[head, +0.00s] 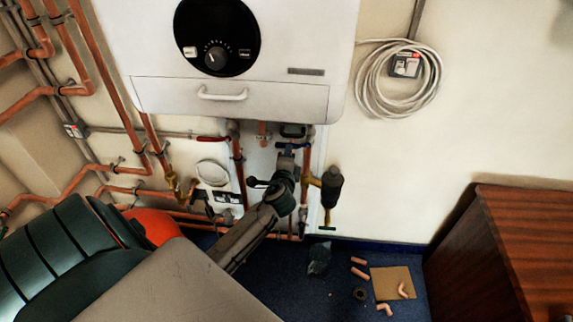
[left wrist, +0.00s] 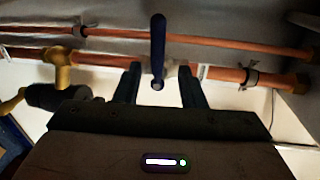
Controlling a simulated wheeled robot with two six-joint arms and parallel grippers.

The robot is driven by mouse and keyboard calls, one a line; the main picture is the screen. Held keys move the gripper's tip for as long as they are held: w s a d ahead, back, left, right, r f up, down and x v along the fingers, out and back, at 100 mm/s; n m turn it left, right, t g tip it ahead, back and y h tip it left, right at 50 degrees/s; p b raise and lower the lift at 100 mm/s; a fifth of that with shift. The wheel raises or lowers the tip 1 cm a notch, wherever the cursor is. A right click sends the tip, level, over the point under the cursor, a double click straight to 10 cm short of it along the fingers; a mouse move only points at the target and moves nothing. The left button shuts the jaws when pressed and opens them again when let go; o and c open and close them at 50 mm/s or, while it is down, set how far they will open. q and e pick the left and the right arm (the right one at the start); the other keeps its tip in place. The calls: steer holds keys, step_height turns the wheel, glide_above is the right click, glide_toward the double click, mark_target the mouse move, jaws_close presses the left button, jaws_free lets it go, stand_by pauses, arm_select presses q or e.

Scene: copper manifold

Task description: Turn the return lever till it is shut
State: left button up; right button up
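A blue lever (head: 293,145) sits on the pipework below the white boiler (head: 230,100), lying roughly level across an upright copper pipe. In the left wrist view the blue lever (left wrist: 158,45) crosses in front of a copper pipe. My left gripper (head: 291,156) is at this lever. In the left wrist view its two dark fingers (left wrist: 159,80) are open, one on each side of the lever, with a visible gap on both sides. My arm and gripper partly hide the valve in the head view. My right gripper is not in view.
A red lever (head: 213,139) is to the left on neighbouring pipes. A dark fitting with a green handle (head: 331,186) hangs close to the right of my gripper. Copper pieces and a cardboard sheet (head: 393,275) lie on the blue floor. A wooden cabinet (head: 505,250) stands at right.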

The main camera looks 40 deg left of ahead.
arm_select(q)
steer(key=v, duration=0.3)
steer(key=shift+s+d+r, duration=0.1)
steer(key=shift+s+d, duration=0.05)
steer(key=shift+s, duration=0.1)
steer(key=s+d+f+n+g+h, duration=0.15)
steer(key=s+f, duration=0.25)
steer(key=f, duration=0.8)
steer(key=s+d+f+n+g+h, duration=0.1)
steer(key=s+f+g+h, duration=0.3)
steer(key=f, duration=0.7)
steer(key=s+d+f+n+g+y, duration=0.15)
steer(key=s+f, duration=0.35)
steer(key=f, duration=0.7)
steer(key=s+d+f+n+g+h, duration=0.1)
steer(key=s+f, duration=0.5)
steer(key=s, duration=0.6)
steer(key=s+d+f+n+g+h, duration=0.1)
steer(key=s+d+f+n+g, duration=0.1)
steer(key=s+f, duration=0.5)
steer(key=s+d+f+n+g+h, duration=0.1)
steer(key=s+f, duration=0.6)
steer(key=s, duration=1)
steer(key=d+n+g, duration=0.1)
steer(key=d+n, duration=0.1)
steer(key=n, duration=0.1)
steer(key=shift+d+f+n+g+h, duration=0.25)
steer(key=shift+d+n+g+h, duration=0.05)
steer(key=shift+n+h, duration=0.1)
